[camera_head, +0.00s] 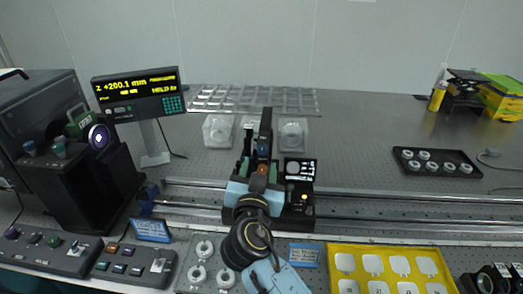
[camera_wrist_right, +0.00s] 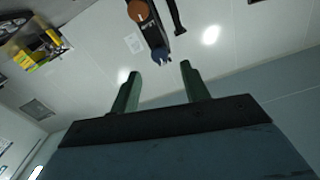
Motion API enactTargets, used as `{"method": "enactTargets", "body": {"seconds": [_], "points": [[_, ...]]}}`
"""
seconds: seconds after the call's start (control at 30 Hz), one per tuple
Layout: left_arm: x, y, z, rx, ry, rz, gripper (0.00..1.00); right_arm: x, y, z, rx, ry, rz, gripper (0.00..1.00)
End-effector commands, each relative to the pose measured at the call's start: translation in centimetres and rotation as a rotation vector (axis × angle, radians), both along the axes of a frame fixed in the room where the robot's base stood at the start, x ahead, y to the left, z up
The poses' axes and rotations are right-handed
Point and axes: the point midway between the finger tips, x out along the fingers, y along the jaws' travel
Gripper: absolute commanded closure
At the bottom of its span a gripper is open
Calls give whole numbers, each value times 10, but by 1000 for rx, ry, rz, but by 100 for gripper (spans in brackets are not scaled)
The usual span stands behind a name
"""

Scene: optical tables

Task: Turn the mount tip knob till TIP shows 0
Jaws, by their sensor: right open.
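The mount (camera_head: 266,125) is a tall dark upright on the rail at the middle of the table. It carries a blue knob (camera_head: 263,147) and an orange-brown knob (camera_head: 262,168). In the right wrist view the blue knob (camera_wrist_right: 161,54) is just beyond the fingertips, and the orange-brown knob (camera_wrist_right: 138,10) is farther up. Which one is the tip knob I cannot tell. My right gripper (camera_head: 259,164) is open at the mount, its two green fingers apart with nothing visible between them (camera_wrist_right: 159,68). My left gripper is out of view.
A display (camera_head: 138,92) at the left reads Z +200.1 mm; I cannot read a TIP value. A small dark panel (camera_head: 300,169) stands right of the mount. White ring-like parts (camera_head: 198,275) and a yellow tray (camera_head: 385,252) lie in front.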

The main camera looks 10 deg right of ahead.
Motion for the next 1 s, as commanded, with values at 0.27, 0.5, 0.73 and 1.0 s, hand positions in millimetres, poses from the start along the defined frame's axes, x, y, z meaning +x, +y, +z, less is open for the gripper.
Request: {"method": "enactTargets", "body": {"seconds": [0.27,0.5,0.73,1.0], "points": [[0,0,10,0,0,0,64,45,-13,1,-3,1,0,54],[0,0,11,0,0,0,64,56,-17,0,-1,0,-1,54],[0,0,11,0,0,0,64,56,-17,0,0,1,-1,54],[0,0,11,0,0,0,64,56,-17,0,0,1,-1,90]]}}
